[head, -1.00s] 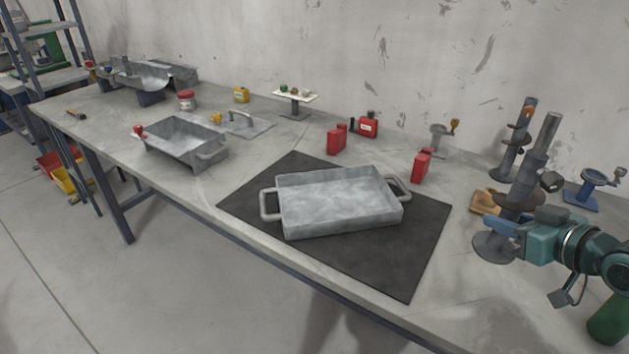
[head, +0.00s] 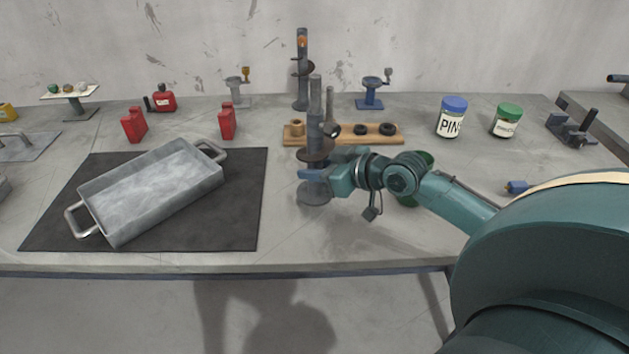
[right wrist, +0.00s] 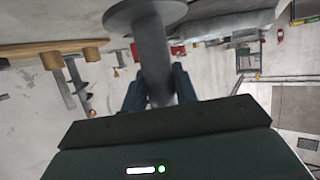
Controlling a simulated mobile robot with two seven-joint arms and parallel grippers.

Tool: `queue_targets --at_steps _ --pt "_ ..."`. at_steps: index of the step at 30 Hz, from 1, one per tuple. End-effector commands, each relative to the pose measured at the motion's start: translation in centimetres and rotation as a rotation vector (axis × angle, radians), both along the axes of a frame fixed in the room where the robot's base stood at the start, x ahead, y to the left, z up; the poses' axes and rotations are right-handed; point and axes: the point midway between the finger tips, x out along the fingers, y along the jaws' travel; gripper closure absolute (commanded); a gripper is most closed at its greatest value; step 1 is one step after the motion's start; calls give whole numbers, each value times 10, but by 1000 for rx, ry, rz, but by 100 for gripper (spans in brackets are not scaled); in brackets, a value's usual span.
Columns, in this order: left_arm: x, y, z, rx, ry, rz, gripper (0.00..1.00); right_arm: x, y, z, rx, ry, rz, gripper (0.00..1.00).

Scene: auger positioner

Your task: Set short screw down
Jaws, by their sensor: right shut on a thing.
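The short screw (head: 316,100) is a grey upright shaft with a dark round flange partway up and a wide round disc at its foot. My right gripper (head: 312,175) is shut on its shaft between flange and foot. In the right wrist view the shaft (right wrist: 152,55) runs between my blue fingers. I cannot tell whether the foot touches the table. A taller dark screw (head: 302,70) stands upright on the table behind it. My left gripper is not in view.
A wooden rack (head: 375,141) with rings lies just behind the screw. A black mat (head: 250,200) with a metal tray (head: 165,185) lies to the left. A blue-lidded jar (head: 452,118) and a green-lidded jar (head: 506,121) stand right. The table front near the gripper is clear.

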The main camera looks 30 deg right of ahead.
Motion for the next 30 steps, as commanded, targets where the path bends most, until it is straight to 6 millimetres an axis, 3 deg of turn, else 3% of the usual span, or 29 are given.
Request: queue_targets --at_steps 9,20,21,30 --pt "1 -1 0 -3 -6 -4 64 1 0 -31 3 -7 -2 100" --pt "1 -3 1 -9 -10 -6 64 1 0 -34 1 -9 -1 100" --pt "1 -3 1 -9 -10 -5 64 0 0 -39 0 1 0 71" --pt "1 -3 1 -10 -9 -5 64 0 0 -38 0 1 0 50"
